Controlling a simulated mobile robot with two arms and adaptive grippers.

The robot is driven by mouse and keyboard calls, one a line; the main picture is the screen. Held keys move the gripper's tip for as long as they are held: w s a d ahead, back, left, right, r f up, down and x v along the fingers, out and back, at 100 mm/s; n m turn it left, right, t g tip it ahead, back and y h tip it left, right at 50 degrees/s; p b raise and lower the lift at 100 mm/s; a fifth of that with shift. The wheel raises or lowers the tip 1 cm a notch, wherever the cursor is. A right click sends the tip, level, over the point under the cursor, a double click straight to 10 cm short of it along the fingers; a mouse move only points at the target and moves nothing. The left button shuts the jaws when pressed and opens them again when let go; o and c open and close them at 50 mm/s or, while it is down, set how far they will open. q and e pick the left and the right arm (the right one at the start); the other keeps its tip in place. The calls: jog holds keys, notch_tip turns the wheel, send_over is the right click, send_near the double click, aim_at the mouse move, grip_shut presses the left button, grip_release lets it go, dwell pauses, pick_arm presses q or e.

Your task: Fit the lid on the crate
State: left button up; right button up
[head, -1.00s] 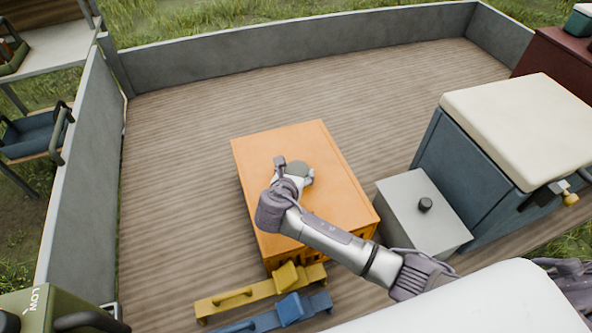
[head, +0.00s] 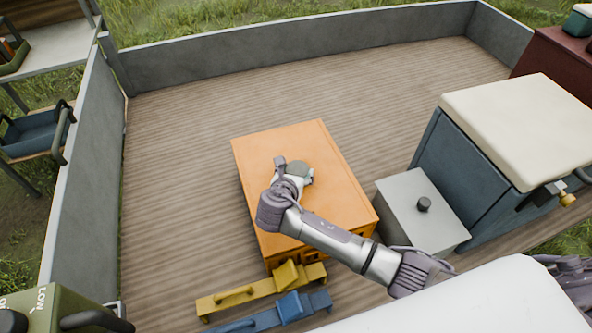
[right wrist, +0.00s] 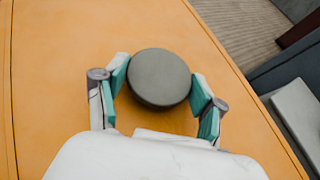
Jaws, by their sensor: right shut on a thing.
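The orange lid (head: 325,153) lies flat over the orange crate (head: 283,258) on the trailer floor and covers its top; I cannot tell whether it is fully seated. A round dark grey knob (head: 297,168) stands at the middle of the lid. My right gripper (head: 293,176) is above the lid, over the knob. In the right wrist view the right gripper (right wrist: 160,92) has its teal-padded fingers on both sides of the knob (right wrist: 160,76), shut on it. The lid (right wrist: 60,60) fills most of that view. My left gripper is not in view.
A yellow bar (head: 240,294) and a blue bar (head: 260,317) lie in front of the crate. A grey box (head: 410,212) with a knob and a blue cabinet with a cream top (head: 520,115) stand at right. The floor (head: 180,160) behind and left is clear.

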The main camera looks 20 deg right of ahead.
jog(key=shift+f, duration=0.5)
dwell(0.3)
jog(key=o, duration=1.1)
jog(key=shift+o, duration=0.2)
jog(key=shift+p+v, duration=0.75)
jog(key=shift+v, duration=0.05)
jog(key=p+v, duration=0.4)
jog(key=shift+r, duration=0.1)
jog(key=p+v, duration=0.4)
jog(key=v, duration=0.1)
jog(key=shift+s+a, duration=0.1)
jog(key=shift+s, duration=0.05)
